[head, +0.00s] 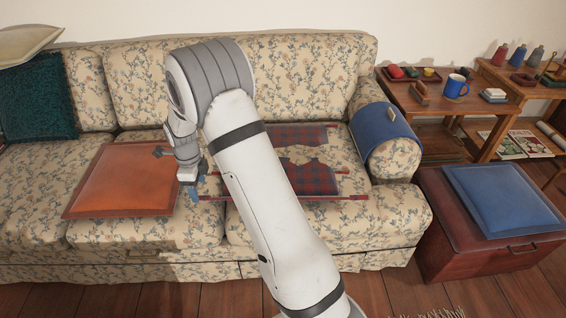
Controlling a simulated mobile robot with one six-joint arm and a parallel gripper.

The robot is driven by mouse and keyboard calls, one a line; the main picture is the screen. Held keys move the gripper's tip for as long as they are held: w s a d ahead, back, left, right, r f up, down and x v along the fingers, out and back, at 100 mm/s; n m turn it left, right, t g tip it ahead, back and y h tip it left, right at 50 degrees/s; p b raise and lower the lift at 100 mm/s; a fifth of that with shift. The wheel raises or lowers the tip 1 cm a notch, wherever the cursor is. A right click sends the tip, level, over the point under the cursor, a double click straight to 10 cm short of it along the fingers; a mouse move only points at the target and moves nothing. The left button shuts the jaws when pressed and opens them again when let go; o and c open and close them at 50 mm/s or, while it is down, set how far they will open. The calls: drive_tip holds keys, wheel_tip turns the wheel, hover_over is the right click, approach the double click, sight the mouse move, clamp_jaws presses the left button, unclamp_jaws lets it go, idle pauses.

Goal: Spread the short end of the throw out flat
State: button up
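A red and dark-blue plaid throw (315,179) lies on the sofa seat, partly hidden behind my arm. A second plaid part (305,134) shows farther back, with floral fabric visible between the two. Thin red strips run along the near part and stick out past it on the right; a red strip end (212,198) also shows left of my arm. My gripper (190,192) points down over the seat, close to that strip's left end and the orange cushion's right edge. Its fingers are small and bluish. I cannot tell whether they are open, or touch anything.
A flat orange cushion (122,181) lies on the seat left of my gripper. A blue cloth (379,127) covers the sofa's right arm.

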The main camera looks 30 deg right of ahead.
idle(0.5)
drive_tip(key=w+a+r+p, duration=0.3)
drive_tip(key=a, duration=0.3)
drive_tip(key=shift+w, duration=0.2)
drive_tip(key=shift+r, duration=0.1)
idle(1.3)
drive_tip(key=s+d+r+n+p, duration=0.3)
drive_tip(key=s+r+n, duration=0.1)
drive_tip(key=r, duration=0.5)
drive_tip(key=s+d+r+n+t+p, duration=0.1)
drive_tip(key=s+d+r+n+p, duration=0.15)
drive_tip(key=s+r+p, duration=0.4)
drive_tip(key=s+d+r+n+p, duration=0.15)
drive_tip(key=r+n, duration=0.25)
drive_tip(key=r, duration=0.6)
drive_tip(key=s+d+r+n+p, duration=0.3)
drive_tip(key=s+r+n, duration=0.3)
drive_tip(key=s, duration=0.4)
drive_tip(key=s+d+r+n+t+p, duration=0.1)
drive_tip(key=s+d+r+n+p, duration=0.2)
drive_tip(key=s, duration=0.8)
wheel_tip(320, 180, up, 5)
drive_tip(key=n+p, duration=0.2)
drive_tip(key=n, duration=0.2)
drive_tip(key=shift+s, duration=0.3)
